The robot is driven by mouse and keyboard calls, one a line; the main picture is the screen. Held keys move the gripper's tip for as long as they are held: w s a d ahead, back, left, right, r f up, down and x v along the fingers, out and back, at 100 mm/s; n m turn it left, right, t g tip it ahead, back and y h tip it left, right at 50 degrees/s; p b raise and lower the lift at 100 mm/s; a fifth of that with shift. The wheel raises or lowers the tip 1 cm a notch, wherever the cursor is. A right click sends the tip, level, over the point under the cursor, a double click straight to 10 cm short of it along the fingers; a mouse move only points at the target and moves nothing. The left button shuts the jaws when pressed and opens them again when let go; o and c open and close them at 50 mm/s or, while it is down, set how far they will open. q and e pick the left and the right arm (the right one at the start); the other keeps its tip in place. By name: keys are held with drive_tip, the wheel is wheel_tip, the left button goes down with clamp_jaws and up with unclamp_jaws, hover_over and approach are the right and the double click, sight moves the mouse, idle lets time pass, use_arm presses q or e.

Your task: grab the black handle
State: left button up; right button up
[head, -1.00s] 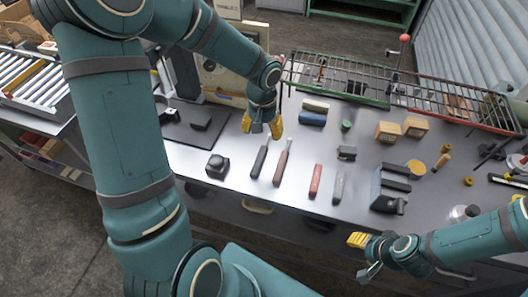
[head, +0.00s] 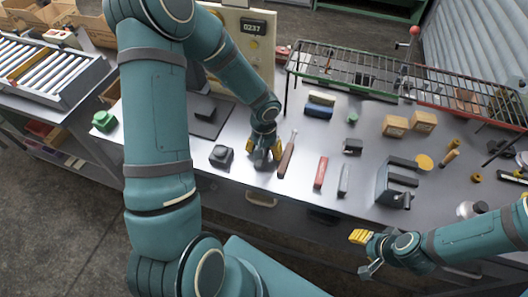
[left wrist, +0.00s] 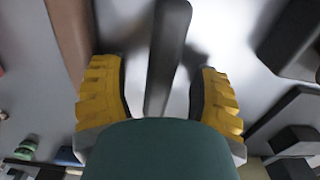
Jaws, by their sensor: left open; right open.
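The black handle (left wrist: 170,40) lies on the grey workbench and runs lengthwise between the fingers of my left gripper (left wrist: 158,98) in the left wrist view. Bright bench surface shows on both sides of it, with a gap to each yellow finger pad. In the head view my left gripper (head: 264,160) is open, low over the bench, and covers the black handle. A brown-handled tool (head: 286,158) lies just to its right, and also shows in the left wrist view (left wrist: 72,35). My right gripper (head: 364,254) is open and empty in front of the bench edge.
A black block (head: 221,156) sits left of my left gripper. A red-handled tool (head: 320,172) and a grey one (head: 343,181) lie to the right. A black slotted holder (head: 391,186) stands further right. A wire rack (head: 375,72) runs along the back.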

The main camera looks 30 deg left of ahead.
use_arm(q)
clamp_jaws()
idle(0.4)
